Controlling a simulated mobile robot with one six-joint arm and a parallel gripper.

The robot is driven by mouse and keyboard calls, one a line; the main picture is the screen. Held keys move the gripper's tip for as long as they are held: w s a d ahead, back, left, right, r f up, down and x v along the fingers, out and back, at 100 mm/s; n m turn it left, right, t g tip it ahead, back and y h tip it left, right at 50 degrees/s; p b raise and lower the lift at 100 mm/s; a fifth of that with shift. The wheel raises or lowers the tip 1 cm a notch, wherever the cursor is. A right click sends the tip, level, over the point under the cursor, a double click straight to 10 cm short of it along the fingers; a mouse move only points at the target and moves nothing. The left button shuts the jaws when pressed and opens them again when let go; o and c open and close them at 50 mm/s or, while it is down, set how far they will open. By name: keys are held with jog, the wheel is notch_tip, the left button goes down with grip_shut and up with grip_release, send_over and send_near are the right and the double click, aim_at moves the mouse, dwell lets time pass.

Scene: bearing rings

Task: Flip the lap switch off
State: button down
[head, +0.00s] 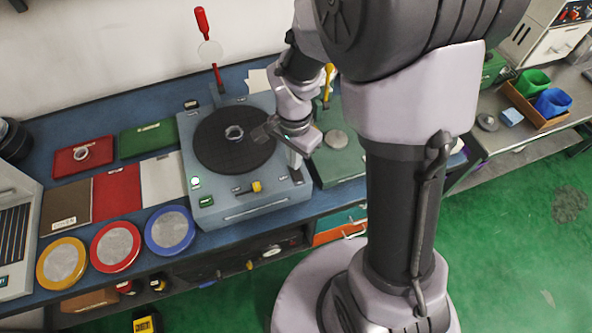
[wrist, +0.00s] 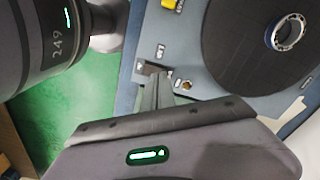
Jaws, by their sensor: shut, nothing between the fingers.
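The grey-blue lapping machine (head: 222,181) stands on the bench with a dark round plate (head: 215,151) on top. My gripper (wrist: 156,92) is shut and empty, its fingers pointing down over the machine's front right corner. Beside the fingertips in the wrist view is a small brass-coloured fitting (wrist: 187,86), which may be the lap switch; its position cannot be told. My gripper hides part of the right corner in the head view.
A metal ring (head: 234,132) lies on the plate; it also shows in the wrist view (wrist: 289,34). Red, blue and yellow round trays (head: 170,246) lie left of the machine. A green box (head: 345,165) stands close on its right. A red-handled post (head: 202,22) rises behind.

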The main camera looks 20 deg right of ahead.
jog(key=shift+f+b, duration=0.85)
jog(key=shift+f, duration=0.05)
dwell(0.6)
notch_tip(320, 180, up, 7)
jog(key=p, duration=0.5)
dwell(0.3)
jog(key=s+a+r+n+t+y+b, duration=0.1)
jog(key=s+a+r+n+t+b, duration=0.1)
jog(key=s+r, duration=0.4)
jog(key=s+a+r+n+t+y+b, duration=0.1)
jog(key=s+a+r+n+t+b, duration=0.1)
jog(key=s+r+n, duration=0.3)
notch_tip(320, 180, up, 3)
jog(key=shift+s+r+n+t, duration=0.15)
jog(key=shift+s+n+t, duration=0.15)
jog(key=shift+s+t, duration=0.6)
